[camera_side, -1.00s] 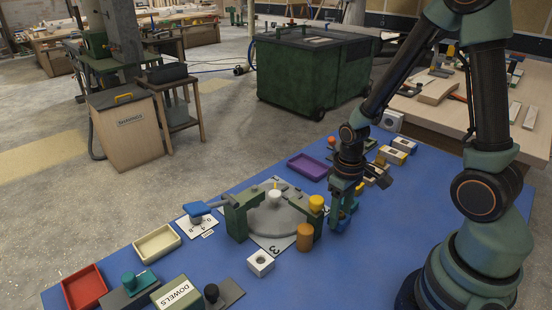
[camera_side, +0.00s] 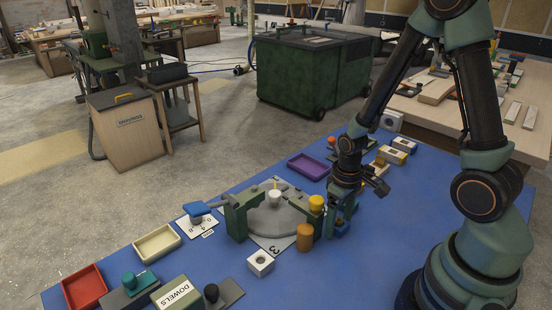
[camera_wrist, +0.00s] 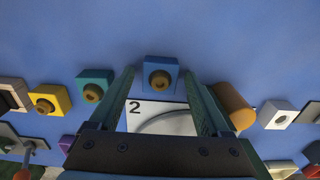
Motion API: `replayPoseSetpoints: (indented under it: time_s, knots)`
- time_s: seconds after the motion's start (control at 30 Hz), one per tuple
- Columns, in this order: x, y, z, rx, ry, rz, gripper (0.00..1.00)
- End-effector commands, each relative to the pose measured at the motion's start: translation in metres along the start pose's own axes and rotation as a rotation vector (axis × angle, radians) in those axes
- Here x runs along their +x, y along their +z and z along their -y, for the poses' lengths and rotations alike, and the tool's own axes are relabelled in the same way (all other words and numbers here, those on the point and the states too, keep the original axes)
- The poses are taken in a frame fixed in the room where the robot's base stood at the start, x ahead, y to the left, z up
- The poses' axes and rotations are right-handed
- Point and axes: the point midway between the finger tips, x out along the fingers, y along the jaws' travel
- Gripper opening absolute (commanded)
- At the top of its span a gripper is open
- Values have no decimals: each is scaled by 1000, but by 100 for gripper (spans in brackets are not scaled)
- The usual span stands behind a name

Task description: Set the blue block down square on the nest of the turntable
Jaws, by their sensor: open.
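The blue block (camera_wrist: 160,72), with a round brown peg on top, sits between the two fingers in the wrist view, with gaps at both sides. My gripper (camera_wrist: 161,80) is open around it, not closed on it. In the side view my gripper (camera_side: 341,226) is low over the table at the right of the turntable; the fingers largely hide the block there. The turntable (camera_side: 262,222) is a grey disc with a pale piece and a yellow pin at its middle, between green posts. I cannot make out its nest clearly. A plate marked 2 (camera_wrist: 137,117) lies near the block.
An orange-brown cylinder (camera_side: 305,237) stands close left of my gripper, and it shows beside the right finger in the wrist view (camera_wrist: 236,104). A yellow-topped post (camera_side: 316,204) is also close. A white holed block (camera_side: 260,263) and a purple tray (camera_side: 308,166) lie around the turntable.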

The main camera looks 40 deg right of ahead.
Motion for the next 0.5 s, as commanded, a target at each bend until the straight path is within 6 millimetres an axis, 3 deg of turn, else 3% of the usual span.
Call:
replayPoseSetpoints:
  time_s: [0.27, 0.5]
  knots:
    - [-16, -2, 0, 0, 1, -5, 81]
    - [-51, -2, 0, 0, 1, -7, 81]
